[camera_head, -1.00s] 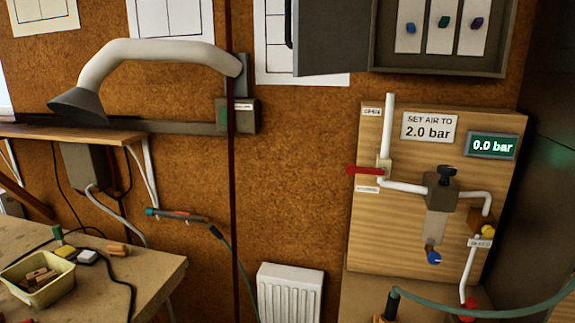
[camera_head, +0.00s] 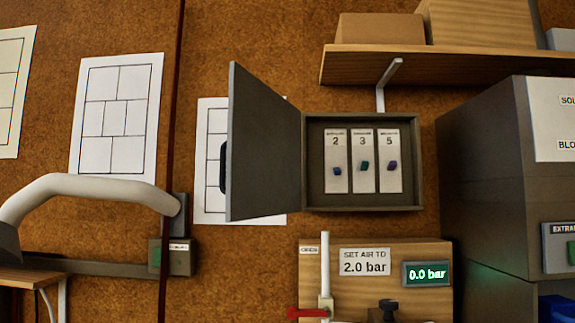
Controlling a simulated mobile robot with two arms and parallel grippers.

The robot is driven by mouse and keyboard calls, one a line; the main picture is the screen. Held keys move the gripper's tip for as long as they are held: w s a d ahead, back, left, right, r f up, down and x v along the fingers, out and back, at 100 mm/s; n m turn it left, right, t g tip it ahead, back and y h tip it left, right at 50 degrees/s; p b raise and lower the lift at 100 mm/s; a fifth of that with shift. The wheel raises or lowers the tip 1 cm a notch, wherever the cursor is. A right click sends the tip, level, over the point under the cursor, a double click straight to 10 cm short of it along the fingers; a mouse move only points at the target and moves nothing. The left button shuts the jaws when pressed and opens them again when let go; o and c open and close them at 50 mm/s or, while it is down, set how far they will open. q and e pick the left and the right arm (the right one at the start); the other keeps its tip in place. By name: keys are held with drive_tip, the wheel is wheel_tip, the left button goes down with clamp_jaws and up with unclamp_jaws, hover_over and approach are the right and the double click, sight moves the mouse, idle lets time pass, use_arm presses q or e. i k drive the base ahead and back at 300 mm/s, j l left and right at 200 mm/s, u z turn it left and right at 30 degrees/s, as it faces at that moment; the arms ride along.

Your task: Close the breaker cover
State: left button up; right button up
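The breaker cover (camera_head: 266,145) is a dark grey door hinged on the left side of the breaker box (camera_head: 415,165). It stands swung open to the left, with a dark handle (camera_head: 223,168) on its far left edge. The open box shows three white breaker strips labelled 2, 3 and 5, with small blue, green and purple switches (camera_head: 364,166). Neither of my grippers is in view.
Below the box is a wooden air panel (camera_head: 430,250) with a 2.0 bar sign and a 0.0 bar display (camera_head: 427,273). A shelf (camera_head: 450,62) with boxes is above right. A grey cabinet (camera_head: 485,180) stands at right. A white extraction arm (camera_head: 90,186) is at left.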

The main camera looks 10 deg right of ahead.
sight(261, 169)
drive_tip(key=i+j+z, duration=0.15)
drive_tip(key=z, duration=0.2)
drive_tip(key=i+j+z, duration=0.15)
drive_tip(key=z, duration=0.2)
drive_tip(key=i+j+z, duration=0.15)
drive_tip(key=z, duration=0.25)
